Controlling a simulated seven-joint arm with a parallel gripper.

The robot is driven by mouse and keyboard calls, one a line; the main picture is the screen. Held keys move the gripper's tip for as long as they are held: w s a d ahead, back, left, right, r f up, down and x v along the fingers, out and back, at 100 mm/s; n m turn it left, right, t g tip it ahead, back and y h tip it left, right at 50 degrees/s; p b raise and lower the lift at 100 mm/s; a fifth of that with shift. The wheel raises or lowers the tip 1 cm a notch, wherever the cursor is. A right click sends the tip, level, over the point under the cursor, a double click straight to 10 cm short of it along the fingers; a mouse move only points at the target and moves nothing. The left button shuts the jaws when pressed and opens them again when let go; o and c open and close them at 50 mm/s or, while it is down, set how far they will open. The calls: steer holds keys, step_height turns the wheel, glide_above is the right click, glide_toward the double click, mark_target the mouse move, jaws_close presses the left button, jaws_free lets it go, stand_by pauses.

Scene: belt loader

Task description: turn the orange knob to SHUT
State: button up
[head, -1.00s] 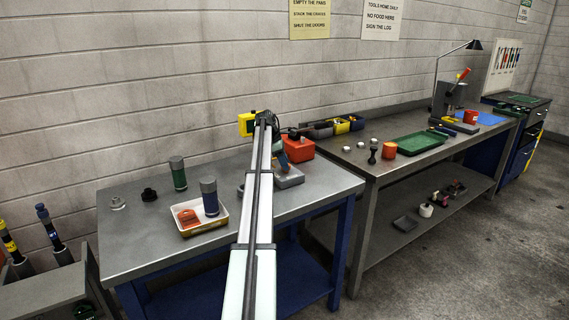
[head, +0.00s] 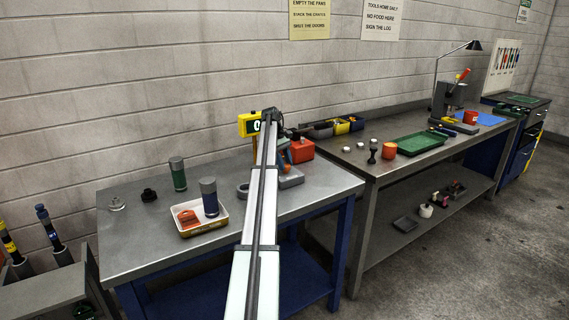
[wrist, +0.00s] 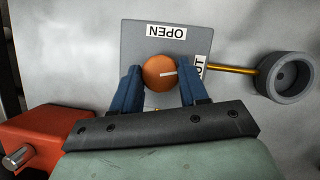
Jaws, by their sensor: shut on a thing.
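In the wrist view the orange knob (wrist: 158,73) sits on a grey plate (wrist: 136,40). The plate has a white label reading OPEN (wrist: 166,31), upside down in the picture, and a second label (wrist: 200,68) at its right edge, partly hidden by my finger. My gripper (wrist: 158,80) is shut on the knob, one blue finger on each side. In the head view my arm hides the knob, and the grey base (head: 291,178) shows beside it.
A brass rod (wrist: 232,69) runs from the plate to a grey ring-shaped cup (wrist: 287,77). A red box (wrist: 40,138) is at lower left of the wrist view.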

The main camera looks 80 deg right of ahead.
stand_by(0.3)
steer(key=o, duration=1.1)
steer(key=shift+c, duration=0.2)
